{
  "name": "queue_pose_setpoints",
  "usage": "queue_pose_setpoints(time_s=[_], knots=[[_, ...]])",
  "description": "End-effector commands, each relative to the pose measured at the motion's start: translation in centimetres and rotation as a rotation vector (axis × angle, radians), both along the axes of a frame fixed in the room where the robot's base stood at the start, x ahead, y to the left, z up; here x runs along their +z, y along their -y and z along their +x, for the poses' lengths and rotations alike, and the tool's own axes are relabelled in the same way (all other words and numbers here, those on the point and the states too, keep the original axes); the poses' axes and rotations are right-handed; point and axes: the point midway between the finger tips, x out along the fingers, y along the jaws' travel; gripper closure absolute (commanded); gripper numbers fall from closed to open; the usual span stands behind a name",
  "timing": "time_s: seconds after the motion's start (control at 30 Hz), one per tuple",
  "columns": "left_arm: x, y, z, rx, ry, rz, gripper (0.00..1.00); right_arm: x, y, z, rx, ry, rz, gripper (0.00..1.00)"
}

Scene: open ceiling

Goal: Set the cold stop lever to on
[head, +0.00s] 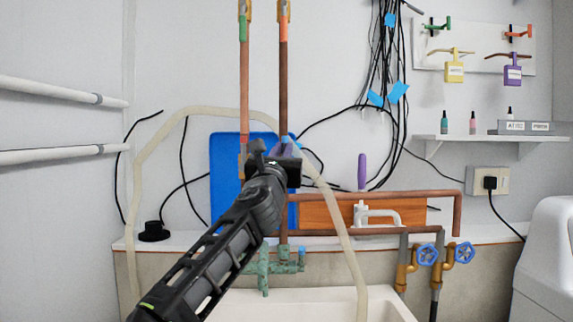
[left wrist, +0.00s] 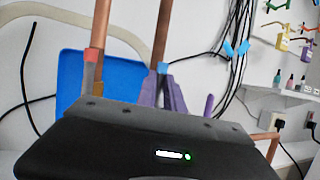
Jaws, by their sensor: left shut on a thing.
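Two copper pipes come down the wall side by side. The right pipe (head: 283,85) has a blue band, and the left pipe (head: 244,85) has a red band in the left wrist view (left wrist: 91,55). At the blue band is the purple cold stop lever (head: 291,148), which also shows in the left wrist view (left wrist: 174,92). My left gripper (head: 283,160) is shut on this lever. Its body hides the fingertips and most of the valve, so the lever's exact angle is hard to tell. My right gripper is not in view.
A blue board (head: 224,180) leans behind the pipes. A green tap body (head: 270,265) sits below, above a white sink (head: 300,303). A pale hose (head: 150,150) loops around. Black cables (head: 385,90) hang at the right. Another purple handle (head: 361,172) stands upright nearby.

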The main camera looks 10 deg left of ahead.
Motion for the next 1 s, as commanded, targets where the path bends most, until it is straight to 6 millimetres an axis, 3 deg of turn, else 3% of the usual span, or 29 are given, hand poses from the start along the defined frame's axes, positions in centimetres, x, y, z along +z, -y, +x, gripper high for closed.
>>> queue_pose_setpoints(time_s=[0.6, 0.63, 0.7, 0.9, 1.0], knots=[[-0.17, -0.24, 0.04, 0.0, 0.012, -0.064, 1.0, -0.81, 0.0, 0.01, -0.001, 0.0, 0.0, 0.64], [-0.17, -0.23, 0.04, 0.0, 0.012, -0.064, 0.87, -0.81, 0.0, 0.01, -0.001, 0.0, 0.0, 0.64], [-0.15, -0.24, 0.03, 0.0, 0.013, -0.063, 0.81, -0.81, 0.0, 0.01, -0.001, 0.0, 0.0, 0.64], [-0.08, -0.24, -0.01, 0.001, 0.014, -0.062, 0.66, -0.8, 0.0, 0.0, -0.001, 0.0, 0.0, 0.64], [-0.06, -0.24, -0.02, 0.001, 0.014, -0.062, 0.66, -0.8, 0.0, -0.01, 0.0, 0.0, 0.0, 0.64]])
